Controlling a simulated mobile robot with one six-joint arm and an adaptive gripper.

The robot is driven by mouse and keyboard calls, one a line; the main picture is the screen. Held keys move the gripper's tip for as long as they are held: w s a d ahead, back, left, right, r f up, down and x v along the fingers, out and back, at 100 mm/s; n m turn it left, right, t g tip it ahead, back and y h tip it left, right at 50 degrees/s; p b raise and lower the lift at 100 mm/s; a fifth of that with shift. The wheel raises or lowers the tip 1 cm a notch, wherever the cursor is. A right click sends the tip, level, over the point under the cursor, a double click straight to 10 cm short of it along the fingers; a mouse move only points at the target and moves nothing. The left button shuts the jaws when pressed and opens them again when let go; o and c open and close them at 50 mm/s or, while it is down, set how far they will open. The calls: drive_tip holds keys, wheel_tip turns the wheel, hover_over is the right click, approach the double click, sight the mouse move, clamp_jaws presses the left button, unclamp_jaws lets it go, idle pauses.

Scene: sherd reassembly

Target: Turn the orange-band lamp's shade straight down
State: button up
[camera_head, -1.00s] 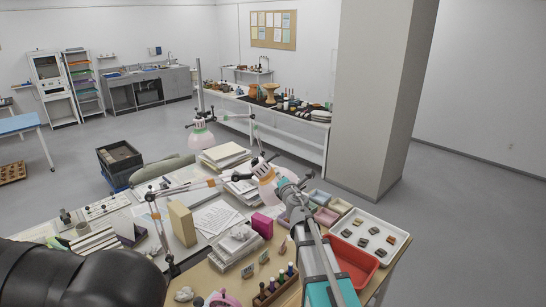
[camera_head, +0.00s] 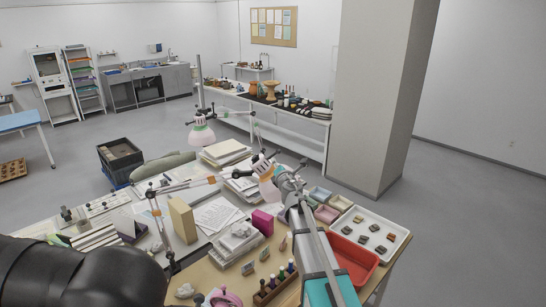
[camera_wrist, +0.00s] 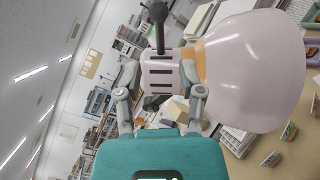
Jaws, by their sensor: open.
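The orange-band lamp's pale pinkish shade (camera_head: 269,191) hangs over the desk in the head view, tilted rather than plumb. In the wrist view the shade (camera_wrist: 252,65) fills the upper right, its wide mouth toward the right. Its orange band (camera_wrist: 189,66) sits between the shade and the slotted neck (camera_wrist: 161,72). My gripper (camera_wrist: 162,88) is open, with one finger on each side of the neck. Whether either finger touches it I cannot tell. In the head view my gripper (camera_head: 281,178) is beside the lamp head and partly hides it.
A second lamp with a green band (camera_head: 202,133) stands farther back left. Paper stacks (camera_head: 226,153), a yellow block (camera_head: 183,220) and a magenta box (camera_head: 262,222) crowd the desk below. A red tray (camera_head: 372,274) and a white tray with sherds (camera_head: 397,229) lie at right.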

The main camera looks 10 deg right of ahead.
sight(273, 155)
drive_tip(key=w, duration=0.8)
drive_tip(key=shift+a, duration=0.3)
clamp_jaws()
